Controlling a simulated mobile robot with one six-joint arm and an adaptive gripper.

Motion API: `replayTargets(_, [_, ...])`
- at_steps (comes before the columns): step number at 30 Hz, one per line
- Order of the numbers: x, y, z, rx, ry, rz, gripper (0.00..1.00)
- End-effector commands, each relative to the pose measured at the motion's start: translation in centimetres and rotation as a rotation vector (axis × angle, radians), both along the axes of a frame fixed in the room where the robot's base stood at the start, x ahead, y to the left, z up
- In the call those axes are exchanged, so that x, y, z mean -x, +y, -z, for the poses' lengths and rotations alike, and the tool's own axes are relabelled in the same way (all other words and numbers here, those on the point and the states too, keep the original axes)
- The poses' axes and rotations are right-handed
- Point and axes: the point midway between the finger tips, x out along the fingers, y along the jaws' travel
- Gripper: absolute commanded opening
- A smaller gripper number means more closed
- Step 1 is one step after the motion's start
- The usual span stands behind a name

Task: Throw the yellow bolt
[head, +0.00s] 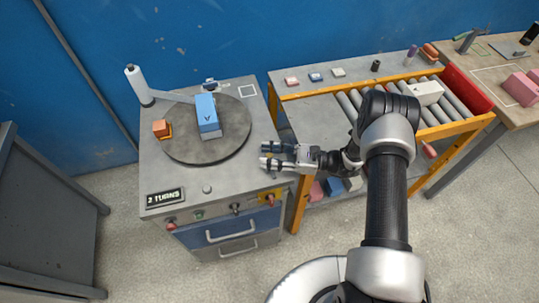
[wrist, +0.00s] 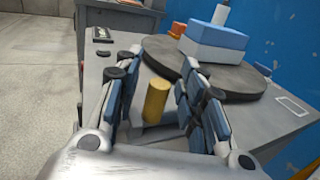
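The yellow bolt (wrist: 157,98) shows in the wrist view as a short yellow cylinder, slightly tilted in the picture, at the edge of the grey worktop. It lies between the two fingers of my gripper (wrist: 160,65), with a gap on each side. The fingers are apart and not closed on it. In the head view my gripper (head: 264,155) is at the right edge of the turntable bench (head: 185,185), its fingers pointing left. There the gripper mostly hides the bolt, and I cannot make it out clearly.
A round dark turntable (head: 180,150) carries a blue-topped block (head: 207,112) and an orange block (head: 160,128). A white post with an arm (head: 138,84) stands behind. A "2 TURNS" sign (head: 165,197) is at the front left. A roller conveyor (head: 450,110) is to the right.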

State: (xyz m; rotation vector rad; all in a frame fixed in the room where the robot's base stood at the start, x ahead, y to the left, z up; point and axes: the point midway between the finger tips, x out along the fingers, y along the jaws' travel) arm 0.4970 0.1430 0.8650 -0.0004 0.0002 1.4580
Motion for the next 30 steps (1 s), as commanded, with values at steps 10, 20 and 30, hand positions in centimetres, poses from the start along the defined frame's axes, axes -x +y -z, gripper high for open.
replayTargets(10, [-0.02, 0.05, -0.02, 0.0, 0.0, 0.0, 0.3])
replayTargets(20, [0.0, 0.04, -0.02, 0.0, 0.0, 0.0, 0.08])
replayTargets(30, [0.01, 0.04, -0.01, 0.0, 0.0, 0.0, 0.0])
